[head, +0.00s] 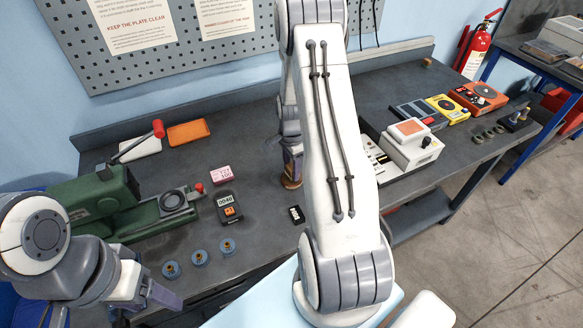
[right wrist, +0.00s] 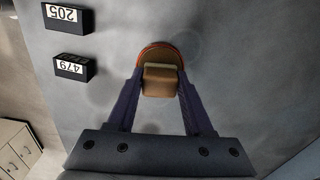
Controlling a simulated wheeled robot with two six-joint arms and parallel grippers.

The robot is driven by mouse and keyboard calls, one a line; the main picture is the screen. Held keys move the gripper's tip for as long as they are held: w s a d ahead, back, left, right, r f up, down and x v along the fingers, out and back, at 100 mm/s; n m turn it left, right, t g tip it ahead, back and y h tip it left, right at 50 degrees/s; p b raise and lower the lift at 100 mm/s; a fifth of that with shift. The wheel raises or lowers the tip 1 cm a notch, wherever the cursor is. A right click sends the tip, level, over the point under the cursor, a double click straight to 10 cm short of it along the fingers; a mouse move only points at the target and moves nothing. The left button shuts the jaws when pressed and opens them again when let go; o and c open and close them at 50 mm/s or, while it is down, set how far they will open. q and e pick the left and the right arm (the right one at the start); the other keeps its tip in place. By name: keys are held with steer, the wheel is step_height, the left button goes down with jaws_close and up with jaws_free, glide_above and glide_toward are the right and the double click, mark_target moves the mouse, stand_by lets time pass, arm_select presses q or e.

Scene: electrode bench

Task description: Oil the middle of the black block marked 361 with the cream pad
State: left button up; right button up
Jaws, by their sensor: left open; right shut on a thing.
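My right gripper (right wrist: 160,98) is shut on a tan-cream block (right wrist: 162,80), which looks like the cream pad. A round reddish-brown disc or dish (right wrist: 160,52) shows right behind it; I cannot tell whether the two touch. In the head view my right gripper (head: 291,163) is low over the bench, partly hidden by my arm, with the brown disc (head: 291,183) below it. Black blocks marked 205 (right wrist: 68,17) and 479 (right wrist: 75,68) lie to the left in the right wrist view. No 361 mark is readable. My left gripper (head: 145,303) is open and empty at the front left.
A black block with an unreadable label (head: 296,214) lies near the bench front. A green machine (head: 105,205), a pink block (head: 221,174), a dark box (head: 230,207) and several blue knobs (head: 199,257) are at left. Boxed devices (head: 412,145) stand at right.

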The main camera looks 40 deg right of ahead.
mark_target(291, 167)
steer(key=shift+f, duration=0.55)
stand_by(1.1)
steer(key=shift+r, duration=0.1)
steer(key=shift+r+p, duration=2.55)
steer(key=shift+r, duration=0.95)
